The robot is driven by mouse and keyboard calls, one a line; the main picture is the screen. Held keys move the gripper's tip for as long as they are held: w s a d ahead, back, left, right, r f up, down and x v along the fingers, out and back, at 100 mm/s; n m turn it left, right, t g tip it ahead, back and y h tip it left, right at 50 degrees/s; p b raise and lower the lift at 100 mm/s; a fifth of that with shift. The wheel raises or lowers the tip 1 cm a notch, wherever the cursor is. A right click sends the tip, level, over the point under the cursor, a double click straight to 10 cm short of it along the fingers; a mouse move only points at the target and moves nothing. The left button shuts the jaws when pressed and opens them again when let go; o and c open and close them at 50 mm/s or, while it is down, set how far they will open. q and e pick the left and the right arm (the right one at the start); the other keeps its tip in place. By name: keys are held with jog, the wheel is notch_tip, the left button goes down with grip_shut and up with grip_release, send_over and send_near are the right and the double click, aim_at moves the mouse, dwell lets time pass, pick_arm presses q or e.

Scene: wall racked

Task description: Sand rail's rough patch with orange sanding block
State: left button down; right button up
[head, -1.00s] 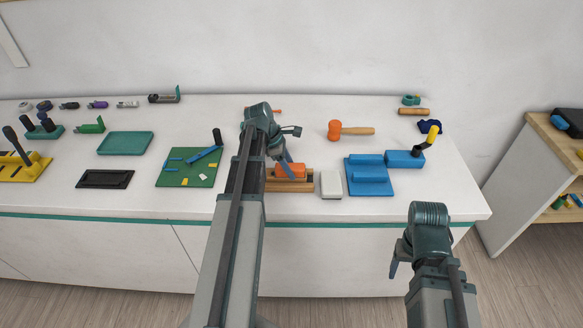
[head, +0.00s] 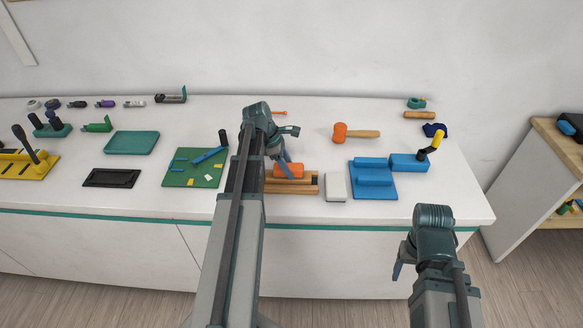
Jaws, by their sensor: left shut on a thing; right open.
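The orange sanding block (head: 289,171) sits on top of the wooden rail (head: 308,187), near the front edge of the bench. My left gripper (head: 286,162) is above the block, with its fingers reaching down to it, and is shut on it. My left arm covers the left end of the rail. I cannot make out the rough patch. My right gripper (head: 398,268) is open and empty, in front of the bench and below its top edge.
A white block (head: 336,187) stands just right of the rail, then a blue fixture (head: 374,190) with a crank. A green board (head: 205,180) lies left of my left arm. An orange mallet (head: 340,133) lies behind. The bench front right is clear.

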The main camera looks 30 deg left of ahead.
aim_at(303, 167)
pick_arm(q)
jog(key=shift+f+b, duration=0.45)
jog(key=shift+b, duration=0.05)
dwell(0.3)
jog(key=shift+d, duration=0.15)
jog(key=shift+w+d+r, duration=0.15)
jog(key=shift+w+d, duration=0.3)
jog(key=shift+d, duration=0.25)
jog(key=shift+w+d, duration=0.4)
jog(key=shift+d, duration=0.35)
jog(key=shift+w+d, duration=0.35)
jog(key=shift+d, duration=0.4)
jog(key=shift+w, duration=0.15)
